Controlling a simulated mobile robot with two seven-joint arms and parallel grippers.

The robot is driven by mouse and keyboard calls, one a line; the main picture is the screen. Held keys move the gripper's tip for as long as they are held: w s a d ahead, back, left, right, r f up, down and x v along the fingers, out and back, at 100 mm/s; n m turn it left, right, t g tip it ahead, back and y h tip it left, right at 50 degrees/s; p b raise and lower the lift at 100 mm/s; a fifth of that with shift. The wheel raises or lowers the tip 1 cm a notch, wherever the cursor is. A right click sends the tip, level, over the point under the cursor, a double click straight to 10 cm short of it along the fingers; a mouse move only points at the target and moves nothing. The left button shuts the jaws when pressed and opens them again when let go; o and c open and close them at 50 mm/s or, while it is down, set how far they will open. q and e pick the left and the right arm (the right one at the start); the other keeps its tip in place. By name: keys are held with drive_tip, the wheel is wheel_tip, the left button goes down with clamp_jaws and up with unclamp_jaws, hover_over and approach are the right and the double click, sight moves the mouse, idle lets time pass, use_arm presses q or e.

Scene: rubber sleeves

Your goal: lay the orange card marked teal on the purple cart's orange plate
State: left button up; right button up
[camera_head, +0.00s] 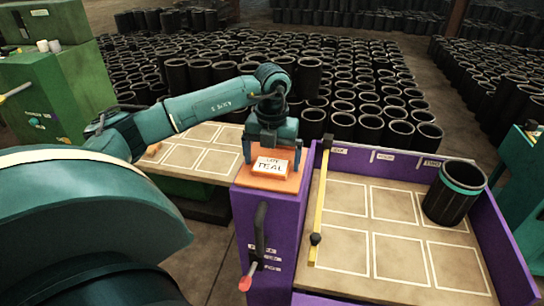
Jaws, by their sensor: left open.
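The orange card (271,168) has a white label reading "LOT TEAL". It appears to lie flat on the orange plate (284,186) at the top left corner of the purple cart (280,222). My left gripper (271,158) points down from above, with its fingers apart at the card's far side. It is open; whether a finger touches the card I cannot tell. My right gripper is out of view.
A black sleeve with a teal band (450,192) stands at the right of the cart's marked tray (405,228). A yellow bar (322,200) crosses the tray's left side. A lever with a red knob (245,283) sticks out in front. Many black sleeves fill the floor behind.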

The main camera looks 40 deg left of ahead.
sight(272, 163)
use_arm(q)
wheel_tip(272, 163, up, 12)
drive_tip(key=s+d+f+m+g+h, duration=0.1)
drive_tip(key=d+f+m+h, duration=0.2)
drive_tip(key=d, duration=0.5)
drive_tip(key=d+f+m+h, duration=0.1)
drive_tip(key=d+f+h, duration=0.35)
drive_tip(key=d, duration=0.45)
drive_tip(key=s+d+r+n+t+h, duration=0.1)
drive_tip(key=s+d+n+t+h, duration=0.15)
drive_tip(key=d+h, duration=0.45)
drive_tip(key=s+d+r+n+t+h, duration=0.1)
drive_tip(key=s+d+n+t+h, duration=0.15)
drive_tip(key=d+h, duration=0.55)
drive_tip(key=w+a+f+n+t+y, duration=0.15)
drive_tip(key=f+n+t+y, duration=0.25)
drive_tip(key=n+t+y, duration=0.4)
drive_tip(key=a+f+n+t+y, duration=0.25)
drive_tip(key=n+t+y, duration=0.2)
drive_tip(key=n, duration=0.55)
drive_tip(key=s+a+f+n+g+y, duration=0.1)
drive_tip(key=s+f+n, duration=0.3)
drive_tip(key=f, duration=0.4)
drive_tip(key=s+a+f+n+g+y, duration=0.1)
drive_tip(key=s+f+n+g+y, duration=0.3)
drive_tip(key=s+f, duration=0.2)
drive_tip(key=shift+s+f+y, duration=0.25)
drive_tip(key=shift+f+y, duration=0.05)
drive_tip(key=shift+f, duration=0.6)
